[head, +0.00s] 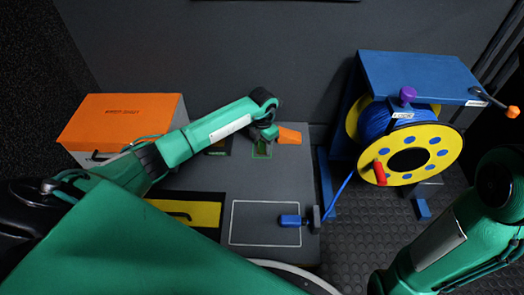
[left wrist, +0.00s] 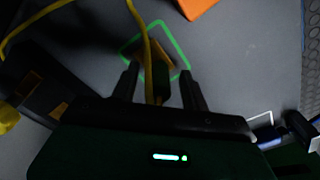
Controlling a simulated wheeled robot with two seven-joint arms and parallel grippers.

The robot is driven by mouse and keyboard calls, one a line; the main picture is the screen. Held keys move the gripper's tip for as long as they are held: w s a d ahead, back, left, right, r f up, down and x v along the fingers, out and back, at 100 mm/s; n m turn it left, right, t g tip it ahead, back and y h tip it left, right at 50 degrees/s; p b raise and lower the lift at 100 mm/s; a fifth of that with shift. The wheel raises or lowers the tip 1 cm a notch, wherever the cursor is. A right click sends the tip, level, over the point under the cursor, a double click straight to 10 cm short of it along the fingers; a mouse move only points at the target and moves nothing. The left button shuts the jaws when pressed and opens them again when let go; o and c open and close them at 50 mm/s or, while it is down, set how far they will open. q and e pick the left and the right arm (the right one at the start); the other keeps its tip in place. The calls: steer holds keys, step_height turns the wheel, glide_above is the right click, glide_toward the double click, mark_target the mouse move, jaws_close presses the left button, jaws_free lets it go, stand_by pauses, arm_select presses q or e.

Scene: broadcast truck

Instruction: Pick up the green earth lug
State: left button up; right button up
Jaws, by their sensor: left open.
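My left gripper (head: 265,133) is open, over the far part of the grey bench top. In the left wrist view its two dark fingers (left wrist: 160,70) stand apart, on either side of a dark green piece (left wrist: 161,83) that looks like the green earth lug. A yellow cable (left wrist: 148,50) runs down to it. The lug is in shadow, so I cannot tell whether a finger touches it. A green outlined square (left wrist: 175,47) lies on the surface around this spot, and it also shows in the head view (head: 262,151). My right gripper is not in view.
An orange-topped box (head: 118,115) stands at left. An orange piece (head: 289,136) lies just right of the gripper.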

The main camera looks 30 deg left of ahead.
arm_select(q)
jaws_close()
steer(key=shift+r, duration=0.1)
stand_by(0.3)
